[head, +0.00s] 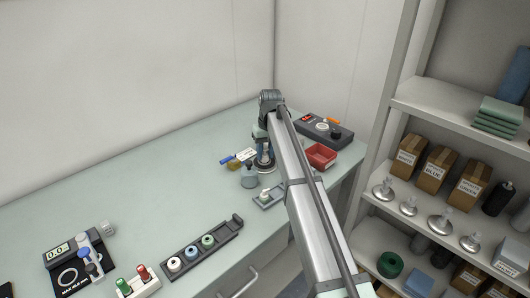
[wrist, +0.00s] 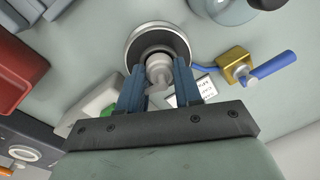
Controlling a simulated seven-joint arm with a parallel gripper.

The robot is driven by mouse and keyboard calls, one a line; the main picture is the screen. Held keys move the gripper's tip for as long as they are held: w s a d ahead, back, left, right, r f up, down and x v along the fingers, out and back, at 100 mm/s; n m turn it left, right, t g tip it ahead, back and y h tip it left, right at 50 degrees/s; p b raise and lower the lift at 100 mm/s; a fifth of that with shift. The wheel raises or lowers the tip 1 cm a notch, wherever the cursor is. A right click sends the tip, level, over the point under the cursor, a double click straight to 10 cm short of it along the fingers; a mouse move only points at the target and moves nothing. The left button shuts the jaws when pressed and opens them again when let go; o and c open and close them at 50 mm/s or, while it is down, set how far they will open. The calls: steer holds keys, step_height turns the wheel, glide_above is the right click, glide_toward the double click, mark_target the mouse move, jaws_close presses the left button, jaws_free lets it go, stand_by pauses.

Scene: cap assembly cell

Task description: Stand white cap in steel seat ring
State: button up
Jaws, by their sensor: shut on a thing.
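My gripper (wrist: 160,78) has its two blue fingers closed on the white cap (wrist: 158,72), a small pale stepped piece between the fingertips in the wrist view. The steel seat ring (wrist: 133,50) is a round metal ring with a dark inside, just beyond the fingertips. The cap overlaps the ring's near part in the picture; I cannot tell whether it touches the ring or is held above it. In the head view my gripper (head: 263,150) points down over the ring area at the back of the bench, and the arm and fingers hide the cap there.
A brass block (wrist: 236,62) with a blue-handled tool sits right of the ring. A red bin (head: 320,155) and a dark control box (head: 325,131) stand right of my gripper. A grey bottle (head: 249,177) and a cap rack (head: 200,250) stand nearer. The bench's left middle is clear.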

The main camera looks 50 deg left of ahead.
steer(key=shift+f, duration=0.1)
stand_by(0.3)
steer(key=o, duration=0.8)
steer(key=shift+r, duration=3.5)
